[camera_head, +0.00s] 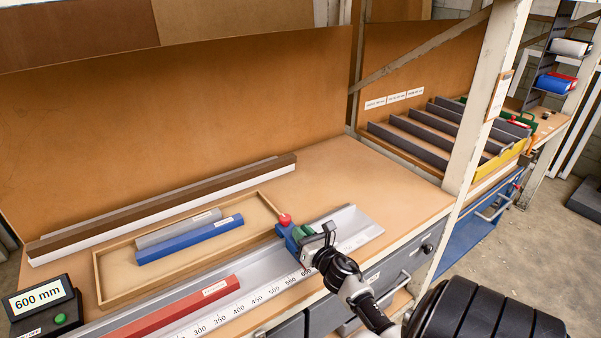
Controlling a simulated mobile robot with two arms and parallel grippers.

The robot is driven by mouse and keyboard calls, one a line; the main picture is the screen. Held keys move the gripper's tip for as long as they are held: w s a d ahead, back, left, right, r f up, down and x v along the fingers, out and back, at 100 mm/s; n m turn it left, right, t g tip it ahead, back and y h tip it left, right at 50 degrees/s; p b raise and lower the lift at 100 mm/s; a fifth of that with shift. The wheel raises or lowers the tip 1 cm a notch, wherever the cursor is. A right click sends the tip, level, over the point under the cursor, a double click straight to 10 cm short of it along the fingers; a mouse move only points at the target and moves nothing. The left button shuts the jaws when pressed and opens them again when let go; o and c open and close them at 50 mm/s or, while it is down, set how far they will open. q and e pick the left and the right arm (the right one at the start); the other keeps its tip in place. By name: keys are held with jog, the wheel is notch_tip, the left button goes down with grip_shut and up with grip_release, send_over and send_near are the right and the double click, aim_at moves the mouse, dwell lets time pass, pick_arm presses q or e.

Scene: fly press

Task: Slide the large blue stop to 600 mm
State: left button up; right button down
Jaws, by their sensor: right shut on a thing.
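The large blue stop (286,234) sits on the grey metal rail (352,222), with a red knob (284,219) on top and a green part beside it. My right gripper (308,243) is shut on the stop, coming from the front right, and hides part of it. The printed scale (245,304) runs along the rail's front; the stop is close to the 600 mark, but its exact reading is too small to tell. The display (39,297) at the lower left reads 600 mm. My left gripper is not in view.
A red bar (180,312) lies along the rail, left of the stop. A shallow wooden tray (98,285) behind it holds a blue bar (190,241) and a grey bar (178,229). Brown and white lengths (160,210) lie farther back. The rail is bare right of the stop.

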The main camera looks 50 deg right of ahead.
jog(key=c, duration=1.2)
grip_release()
jog(key=shift+w+a, duration=0.1)
jog(key=shift+w, duration=0.05)
jog(key=shift+o, duration=0.2)
jog(key=shift+s+a+f, duration=0.1)
jog(key=shift+s, duration=0.45)
jog(key=b+v, duration=0.2)
jog(key=v, duration=0.7)
jog(key=shift+s+a, duration=0.1)
jog(key=shift+s, duration=0.3)
